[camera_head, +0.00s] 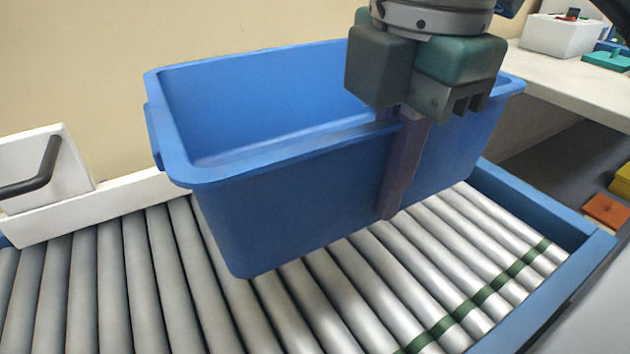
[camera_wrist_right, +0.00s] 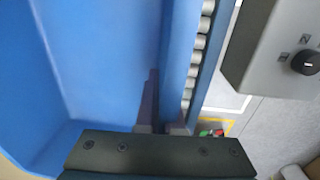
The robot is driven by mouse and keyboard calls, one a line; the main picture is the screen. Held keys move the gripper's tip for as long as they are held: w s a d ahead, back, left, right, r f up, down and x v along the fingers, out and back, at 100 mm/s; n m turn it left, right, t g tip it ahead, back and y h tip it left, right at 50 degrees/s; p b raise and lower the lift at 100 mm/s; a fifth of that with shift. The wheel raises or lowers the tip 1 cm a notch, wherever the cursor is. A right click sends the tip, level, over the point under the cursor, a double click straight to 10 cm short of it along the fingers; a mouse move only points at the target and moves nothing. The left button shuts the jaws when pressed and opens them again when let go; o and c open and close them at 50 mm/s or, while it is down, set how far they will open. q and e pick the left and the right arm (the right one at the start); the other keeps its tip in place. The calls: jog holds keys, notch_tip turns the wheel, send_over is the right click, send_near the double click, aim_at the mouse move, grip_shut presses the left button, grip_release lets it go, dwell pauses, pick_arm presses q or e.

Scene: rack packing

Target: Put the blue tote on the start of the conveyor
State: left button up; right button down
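The blue tote (camera_head: 290,200) is upright and empty over the conveyor rollers (camera_head: 465,235), near the conveyor's right end with the green stripe (camera_head: 460,310). I cannot tell whether its bottom touches the rollers. My right gripper (camera_head: 398,145) is shut on the tote's near wall, right of the middle. One dark finger runs down the outside; the other is mostly hidden inside. In the right wrist view the tote's wall (camera_wrist_right: 180,60) passes between the fingers (camera_wrist_right: 158,122). My left gripper is not in view.
A blue end rail (camera_head: 540,205) closes the conveyor at the right. A white side rail (camera_head: 95,205) runs behind the rollers, with a white box with a black handle (camera_head: 45,165) at the left. A grey table (camera_head: 575,80) stands at the back right. A control box with a knob (camera_wrist_right: 280,45) is beside the conveyor.

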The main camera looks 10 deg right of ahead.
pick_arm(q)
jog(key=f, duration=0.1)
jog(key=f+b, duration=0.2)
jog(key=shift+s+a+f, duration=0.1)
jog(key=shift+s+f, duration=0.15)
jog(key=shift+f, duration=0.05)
pick_arm(e)
notch_tip(320, 180, down, 12)
jog(key=shift+s+f, duration=0.1)
jog(key=shift+f, duration=0.1)
pick_arm(q)
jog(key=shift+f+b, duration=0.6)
jog(key=shift+b, duration=0.25)
pick_arm(e)
notch_tip(320, 180, down, 4)
jog(key=shift+f, duration=0.25)
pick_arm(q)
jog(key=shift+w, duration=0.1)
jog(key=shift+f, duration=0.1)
pick_arm(e)
jog(key=c, duration=1.5)
grip_release()
jog(key=shift+f, duration=0.15)
jog(key=o, duration=0.5)
jog(key=shift+c, duration=0.2)
